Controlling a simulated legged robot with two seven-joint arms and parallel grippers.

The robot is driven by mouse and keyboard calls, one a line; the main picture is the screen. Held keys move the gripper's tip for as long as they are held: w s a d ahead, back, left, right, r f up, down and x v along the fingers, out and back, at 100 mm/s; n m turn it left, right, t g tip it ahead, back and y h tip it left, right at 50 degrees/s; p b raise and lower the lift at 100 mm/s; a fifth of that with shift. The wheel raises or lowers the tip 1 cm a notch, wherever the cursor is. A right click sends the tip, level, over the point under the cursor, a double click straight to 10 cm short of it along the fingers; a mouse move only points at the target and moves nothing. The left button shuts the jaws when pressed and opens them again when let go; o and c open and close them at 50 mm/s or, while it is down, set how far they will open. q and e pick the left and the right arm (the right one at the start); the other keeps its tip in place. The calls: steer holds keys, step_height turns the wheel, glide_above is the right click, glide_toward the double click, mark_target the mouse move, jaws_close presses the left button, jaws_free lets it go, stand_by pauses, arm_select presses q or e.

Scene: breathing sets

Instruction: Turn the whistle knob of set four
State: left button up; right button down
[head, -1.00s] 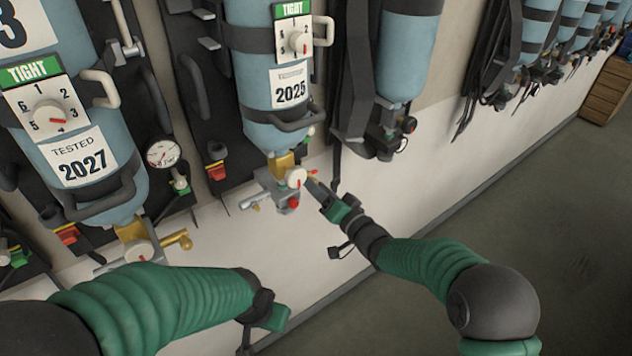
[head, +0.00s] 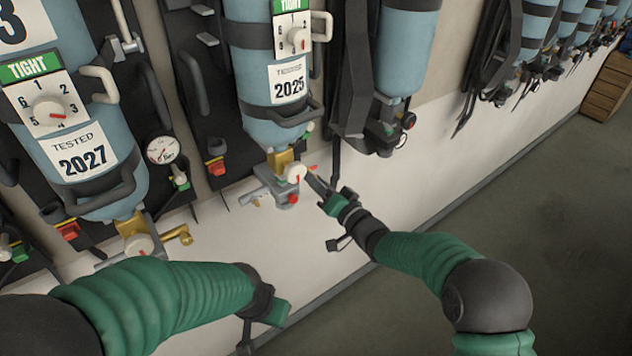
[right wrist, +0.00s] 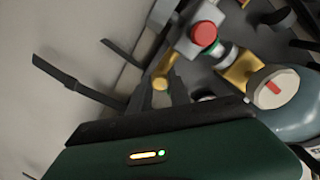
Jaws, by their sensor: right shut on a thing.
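The blue cylinder (head: 270,55) marked 2025 hangs just right of the cylinder marked 3 (head: 75,120); its own number is out of view. Under it is a grey valve block (head: 275,185) with a white round knob (head: 296,172) and a red button (head: 293,198). My right gripper (head: 311,178) is at the block's right side, shut on a small brass piece (right wrist: 161,79), seen in the right wrist view. Whether this is the whistle knob I cannot tell; the fingers partly hide it. My left gripper (head: 265,318) hangs low, away from the valve; its fingers are unclear.
A pressure gauge (head: 162,150) and a brass fitting (head: 178,235) are on the left set. Another set (head: 400,60) hangs to the right, with several more beyond.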

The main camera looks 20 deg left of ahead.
steer(key=shift+f+n+b, duration=0.15)
steer(key=shift+n+b, duration=4.6)
steer(key=shift+n, duration=1.2)
steer(key=shift+f+n+b, duration=0.15)
steer(key=shift+n+b, duration=4.65)
steer(key=shift+n, duration=1.2)
steer(key=shift+f+n+b, duration=0.15)
steer(key=shift+n+b, duration=4.6)
steer(key=shift+n, duration=1.2)
